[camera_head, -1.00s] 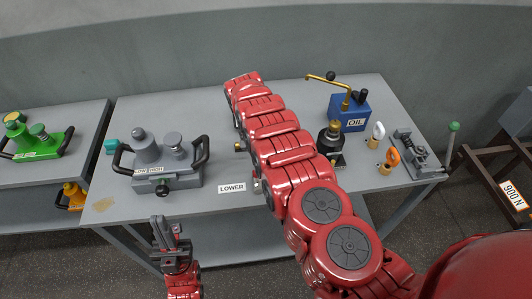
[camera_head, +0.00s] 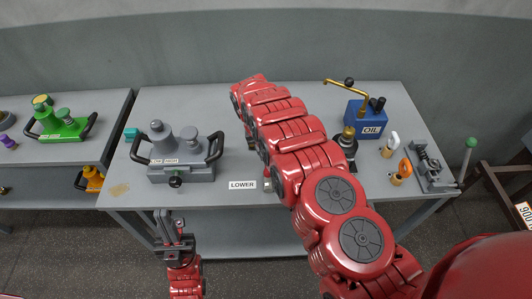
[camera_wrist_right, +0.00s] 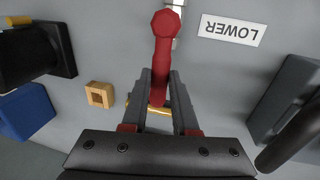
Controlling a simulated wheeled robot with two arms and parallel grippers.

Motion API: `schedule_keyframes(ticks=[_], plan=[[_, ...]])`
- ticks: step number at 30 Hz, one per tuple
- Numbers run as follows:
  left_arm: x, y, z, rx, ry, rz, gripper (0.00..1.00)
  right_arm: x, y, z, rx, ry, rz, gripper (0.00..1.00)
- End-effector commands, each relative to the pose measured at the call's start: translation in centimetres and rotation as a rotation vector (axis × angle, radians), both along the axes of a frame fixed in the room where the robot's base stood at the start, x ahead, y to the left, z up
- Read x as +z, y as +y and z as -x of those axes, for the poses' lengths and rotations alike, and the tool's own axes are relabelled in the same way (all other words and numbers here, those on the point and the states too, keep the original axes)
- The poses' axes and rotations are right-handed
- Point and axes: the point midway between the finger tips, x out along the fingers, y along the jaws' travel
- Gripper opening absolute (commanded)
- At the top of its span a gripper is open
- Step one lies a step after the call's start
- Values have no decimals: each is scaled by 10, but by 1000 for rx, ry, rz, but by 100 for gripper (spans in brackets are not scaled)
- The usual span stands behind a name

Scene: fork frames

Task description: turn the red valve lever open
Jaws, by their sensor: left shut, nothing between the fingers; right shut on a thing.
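The red valve lever (camera_wrist_right: 163,50) shows in the right wrist view as a red bar with a rounded knob at its far end. My right gripper (camera_wrist_right: 162,80) is shut on it, one dark finger on each side. A brass part (camera_wrist_right: 150,108) shows below the lever, between the fingers. In the head view my right arm hides the lever and the right gripper. My left gripper (camera_head: 174,228) is shut and empty, in front of the table's front edge, apart from the lever.
A LOWER label (camera_head: 242,184) lies beside the right arm. A grey two-handled device (camera_head: 182,170) stands left of it. A blue OIL can (camera_head: 367,118), rings and a green-knobbed clamp (camera_head: 430,168) stand right. A green device (camera_head: 60,125) is on the left table.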

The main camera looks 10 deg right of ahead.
Motion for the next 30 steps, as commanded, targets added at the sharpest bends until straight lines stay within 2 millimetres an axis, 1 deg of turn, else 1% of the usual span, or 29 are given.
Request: schedule_keyframes(ticks=[6,7,11,12,20,23,26,30], plan=[[0,0,0,0,0,0,0,0,1,0,2,-1,0,0],[0,0,0,0,0,0,0,0,1,0,2,-1,0,31],[0,0,0,0,0,0,0,0,1,0,1,-1,0,54],[0,0,0,0,0,0,0,0,1,0,1,-1,0,57],[0,0,0,0,0,0,0,0,1,0,0,-1,0,57],[-2,0,0,0,0,0,0,3,1,-1,0,-1,-1,57],[-7,0,0,0,0,0,0,10,3,-1,0,-1,-1,57],[-18,0,0,0,0,0,0,31,8,-1,1,-3,-2,57]])
